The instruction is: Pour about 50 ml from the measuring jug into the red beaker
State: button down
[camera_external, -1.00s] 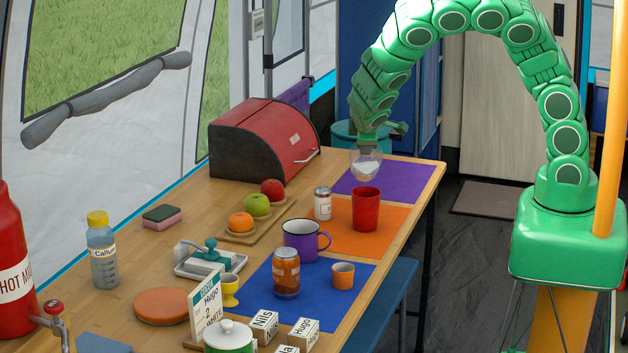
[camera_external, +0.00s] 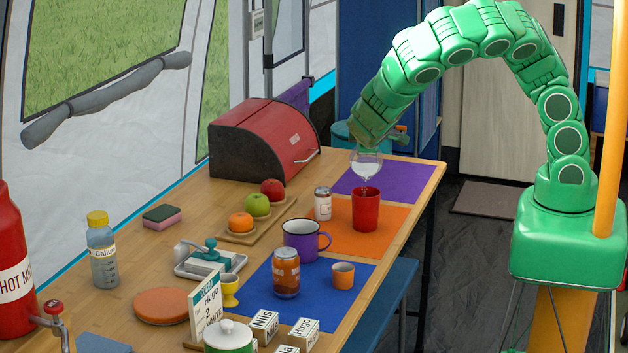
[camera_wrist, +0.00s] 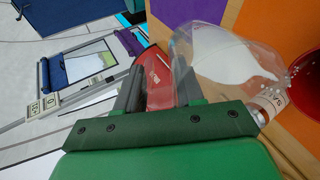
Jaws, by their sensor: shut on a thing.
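My gripper (camera_external: 372,145) is shut on the clear measuring jug (camera_external: 366,165), just above the red beaker (camera_external: 366,210). The jug holds white liquid and is tilted toward the beaker. A thin pale trace shows between the jug's lip and the beaker's mouth. The beaker stands upright on the orange mat; its inside is mostly hidden. In the wrist view my gripper (camera_wrist: 158,88) is at the jug's side (camera_wrist: 205,75). White liquid lies along the jug toward its lip, with small white drops by the rim of the red beaker (camera_wrist: 308,100).
A white shaker (camera_external: 322,204) stands close left of the beaker. A purple mug (camera_external: 301,240) is nearer the camera. The purple mat (camera_external: 400,182) behind is bare. A red bread box (camera_external: 262,140) and fruit on a board (camera_external: 237,237) are to the left.

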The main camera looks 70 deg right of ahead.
jog(key=shift+s+a+r+h, duration=0.2)
jog(key=shift+a+r+h, duration=0.35)
jog(key=shift+h, duration=0.25)
dwell(1.4)
jog(key=shift+s+a+r+t+h, duration=0.2)
jog(key=shift+a+t+h, duration=0.2)
jog(key=shift+a, duration=0.2)
dwell(0.6)
jog(key=shift+w+d+f, duration=0.1)
jog(key=shift+d+f, duration=0.05)
jog(key=shift+d, duration=0.4)
jog(key=shift+w+d+f+g+y, duration=0.1)
jog(key=shift+d+f+g+y, duration=0.2)
jog(key=shift+y, duration=0.2)
jog(key=shift+w+d+f+g+y, duration=0.1)
jog(key=shift+d+g+y, duration=0.1)
jog(key=shift+d+y, duration=0.25)
jog(key=shift+w+f+y, duration=0.1)
jog(key=shift+f+y, duration=0.1)
jog(key=shift+y, duration=0.25)
jog(key=shift+w+d+r+g+y, duration=0.15)
jog(key=shift+d+g+y, duration=0.2)
jog(key=shift+y, duration=0.25)
jog(key=shift+d, duration=0.15)
jog(key=shift+f+y, duration=0.3)
jog(key=shift+y, duration=0.1)
jog(key=shift+d, duration=0.1)
